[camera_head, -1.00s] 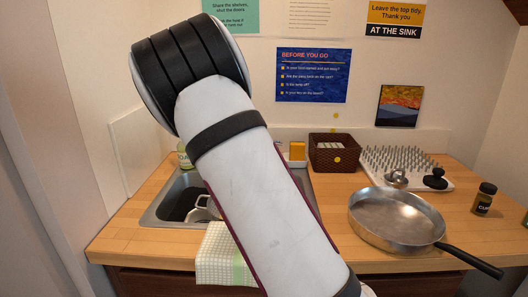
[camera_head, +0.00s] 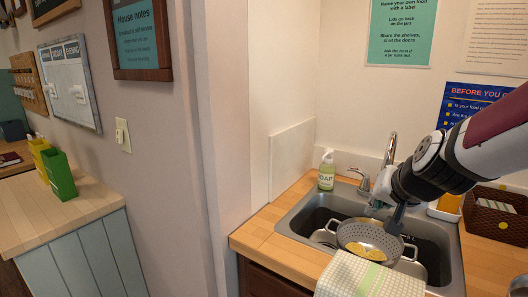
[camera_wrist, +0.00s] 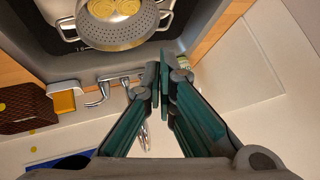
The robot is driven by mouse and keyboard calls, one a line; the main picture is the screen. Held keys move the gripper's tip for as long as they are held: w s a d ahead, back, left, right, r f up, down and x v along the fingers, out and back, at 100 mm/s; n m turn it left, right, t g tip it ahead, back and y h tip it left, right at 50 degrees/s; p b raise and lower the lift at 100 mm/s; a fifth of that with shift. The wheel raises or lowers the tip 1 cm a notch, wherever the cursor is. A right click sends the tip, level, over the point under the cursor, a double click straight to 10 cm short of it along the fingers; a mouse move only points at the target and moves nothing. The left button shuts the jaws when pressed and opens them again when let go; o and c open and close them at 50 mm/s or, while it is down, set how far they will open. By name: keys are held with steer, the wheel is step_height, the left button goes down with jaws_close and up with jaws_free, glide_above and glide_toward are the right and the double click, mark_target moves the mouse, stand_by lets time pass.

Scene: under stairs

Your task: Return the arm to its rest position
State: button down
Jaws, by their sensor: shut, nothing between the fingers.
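My arm (camera_head: 455,160) reaches in from the right in the head view. My gripper (camera_head: 395,224) points down over the sink, by the right rim of a metal colander. In the wrist view my gripper (camera_wrist: 160,75) has its teal fingers closed together at the tips, with nothing held. The colander (camera_head: 372,234) sits in the sink and holds yellow coiled pieces (camera_head: 366,251). It also shows in the wrist view (camera_wrist: 118,30), beyond the fingertips. I cannot tell how far the fingertips are from its rim.
The sink (camera_head: 448,250) is set in a wooden counter (camera_head: 270,240). A tap (camera_head: 388,155) and a soap bottle (camera_head: 327,170) stand behind it. A checked cloth (camera_head: 365,278) hangs over the front edge. A brown basket (camera_head: 495,212) is at the right. A wall edge (camera_head: 208,130) stands to the left.

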steer(key=s+a+r+n+g+p, duration=0.1)
steer(key=s+a+n+g, duration=0.1)
steer(key=s, duration=1.2)
steer(key=s+a+r+n+g+p, duration=0.1)
steer(key=s+a+r+n+g, duration=0.1)
steer(key=s, duration=1.2)
steer(key=shift+s+a+r+n+g, duration=0.15)
steer(key=shift+a+r+n+g, duration=0.15)
steer(key=shift+a+n, duration=0.3)
